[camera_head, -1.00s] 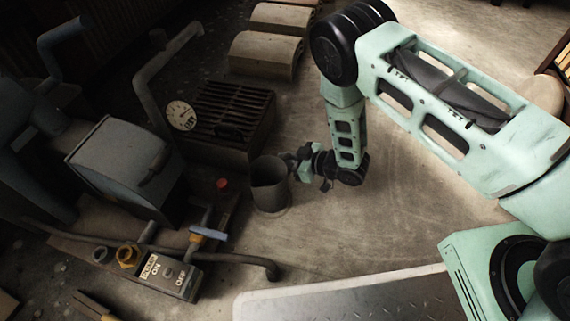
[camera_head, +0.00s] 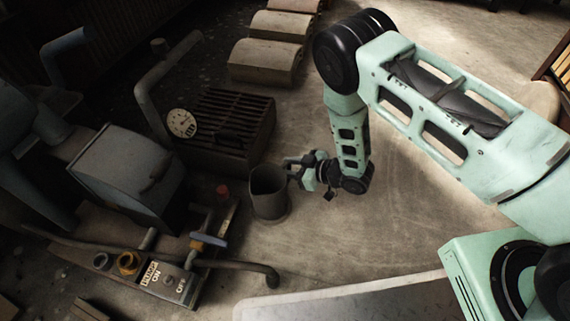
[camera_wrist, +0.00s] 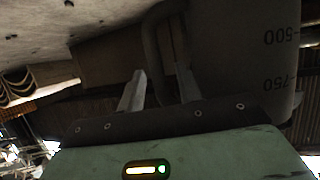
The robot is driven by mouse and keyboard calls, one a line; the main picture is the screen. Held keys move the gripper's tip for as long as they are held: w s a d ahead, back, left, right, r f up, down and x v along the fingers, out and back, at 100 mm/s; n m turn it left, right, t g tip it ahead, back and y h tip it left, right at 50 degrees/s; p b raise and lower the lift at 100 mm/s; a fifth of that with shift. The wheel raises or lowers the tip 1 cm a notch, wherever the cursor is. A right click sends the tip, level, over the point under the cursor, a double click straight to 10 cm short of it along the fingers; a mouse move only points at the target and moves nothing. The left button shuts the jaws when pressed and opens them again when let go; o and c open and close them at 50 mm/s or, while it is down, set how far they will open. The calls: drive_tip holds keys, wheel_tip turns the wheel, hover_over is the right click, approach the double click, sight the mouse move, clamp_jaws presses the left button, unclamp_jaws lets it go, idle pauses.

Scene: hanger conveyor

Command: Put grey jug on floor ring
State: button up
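The grey jug (camera_head: 268,188) stands upright on the floor in the middle of the head view. A low, dark round edge shows at its foot; I cannot tell whether this is the floor ring. In the wrist view the jug (camera_wrist: 245,55) fills the upper right, with volume marks on its wall. Its handle (camera_wrist: 152,48) runs between my two fingers. My gripper (camera_head: 297,169) is at the jug's right side, level with the handle. In the wrist view my gripper (camera_wrist: 160,90) is open, its fingers apart with gaps beside the handle.
A slatted grate box (camera_head: 233,125) with a round gauge (camera_head: 183,123) stands behind the jug. A pump switch box (camera_head: 165,280) with pipes is at front left, a grey metal box (camera_head: 125,175) at left. A plate (camera_head: 350,300) is in front. Floor to the right is clear.

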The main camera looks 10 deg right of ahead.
drive_tip(key=p+v, duration=0.6)
drive_tip(key=v, duration=0.4)
drive_tip(key=w+a+r+m+h, duration=0.1)
drive_tip(key=w+a+r+h, duration=0.2)
drive_tip(key=w+r, duration=0.4)
drive_tip(key=s+a+r+m+g+h, duration=0.1)
drive_tip(key=s+r+h, duration=0.1)
drive_tip(key=r, duration=0.5)
drive_tip(key=s+a+r+m+g+h, duration=0.1)
drive_tip(key=s+a+r, duration=0.1)
drive_tip(key=r, duration=0.4)
drive_tip(key=s+d+r+g+h, duration=0.2)
drive_tip(key=s+r, duration=0.6)
drive_tip(key=s, duration=0.5)
drive_tip(key=s+d+r+g+h, duration=0.2)
drive_tip(key=s+d+r+g, duration=0.1)
drive_tip(key=s+r, duration=0.6)
drive_tip(key=s, duration=0.3)
drive_tip(key=shift+s+m+h, duration=0.3)
drive_tip(key=shift+s+m, duration=0.05)
drive_tip(key=shift+m, duration=0.05)
wheel_tip(320, 180, up, 51)
drive_tip(key=p, duration=5.1)
drive_tip(key=shift+r, duration=0.1)
